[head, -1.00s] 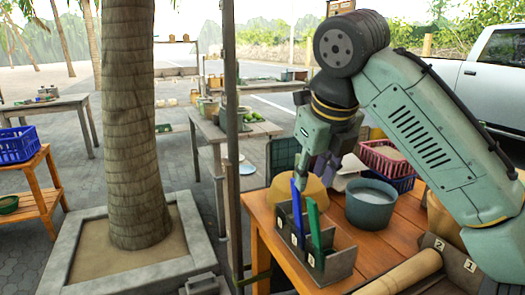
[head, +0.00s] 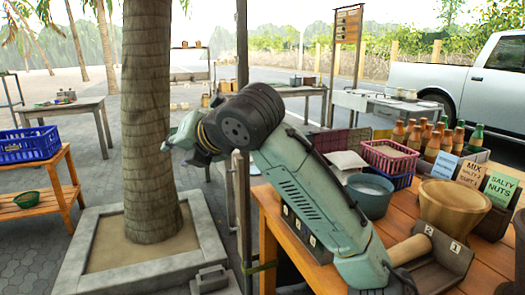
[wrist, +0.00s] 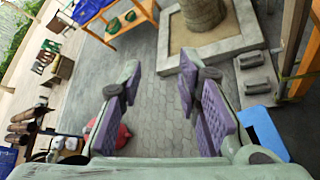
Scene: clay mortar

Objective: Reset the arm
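My gripper (head: 180,138) is raised off the left side of the wooden table (head: 268,215), in front of the palm trunk, and points left. In the wrist view my gripper (wrist: 157,85) is open, its two purple-padded fingers wide apart with only paving between and below them. It holds nothing. My arm reaches leftward across the table's left part and hides much of the numbered grey holder (head: 300,235) there.
The palm trunk (head: 150,110) in its stone planter (head: 75,245) stands close to my gripper. A metal pole (head: 243,180) rises beside the table. A clay mortar (head: 452,207), a blue-grey pot (head: 368,200), a pink basket (head: 390,157) and several bottles (head: 440,135) crowd the table.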

